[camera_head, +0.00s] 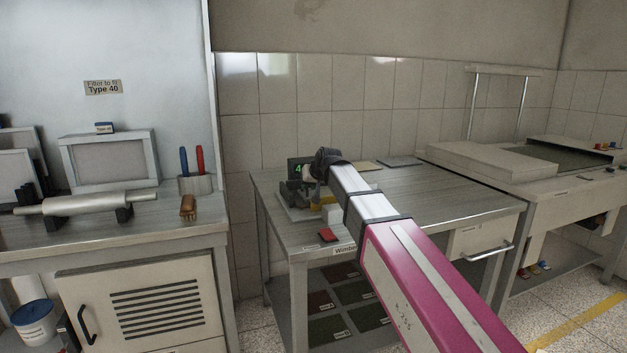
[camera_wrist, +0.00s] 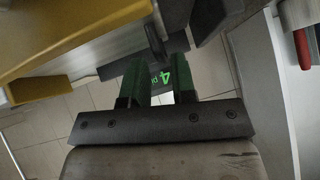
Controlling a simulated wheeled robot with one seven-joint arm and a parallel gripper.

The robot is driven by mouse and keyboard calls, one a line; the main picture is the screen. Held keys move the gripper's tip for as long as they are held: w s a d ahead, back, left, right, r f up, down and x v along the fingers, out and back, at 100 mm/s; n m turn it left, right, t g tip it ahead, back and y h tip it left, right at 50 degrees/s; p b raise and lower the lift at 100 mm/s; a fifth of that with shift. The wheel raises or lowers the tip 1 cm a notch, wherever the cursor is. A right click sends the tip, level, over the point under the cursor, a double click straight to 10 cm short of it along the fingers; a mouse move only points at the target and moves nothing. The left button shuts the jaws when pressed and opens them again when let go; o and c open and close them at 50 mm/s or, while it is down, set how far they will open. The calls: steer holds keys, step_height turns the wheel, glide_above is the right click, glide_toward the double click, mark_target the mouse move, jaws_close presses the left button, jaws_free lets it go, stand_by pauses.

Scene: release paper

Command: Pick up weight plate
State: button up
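My gripper (camera_wrist: 158,66) shows in the wrist view with its two green fingers apart and a gap between them. The end of a dark rod-like part (camera_wrist: 155,42) shows at the gap between the fingertips; I cannot tell whether it touches them. I cannot tell for certain which part is the weight plate. A dark display (camera_wrist: 163,78) with a green "4" shows behind the fingers. In the head view, my arm reaches over a small device (camera_head: 293,200) on the middle table's left end, and its dark wrist hides part of it.
Yellow parts (camera_wrist: 75,45) lie close on the left in the wrist view. A red block (camera_head: 328,235) lies at the middle table's (camera_head: 440,195) front edge. That table's right side is mostly clear. A left bench (camera_head: 150,220) holds a roller (camera_head: 80,204) and a brush (camera_head: 187,207).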

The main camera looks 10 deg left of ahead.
steer(key=shift+x, duration=1.15)
jaws_close()
stand_by(0.7)
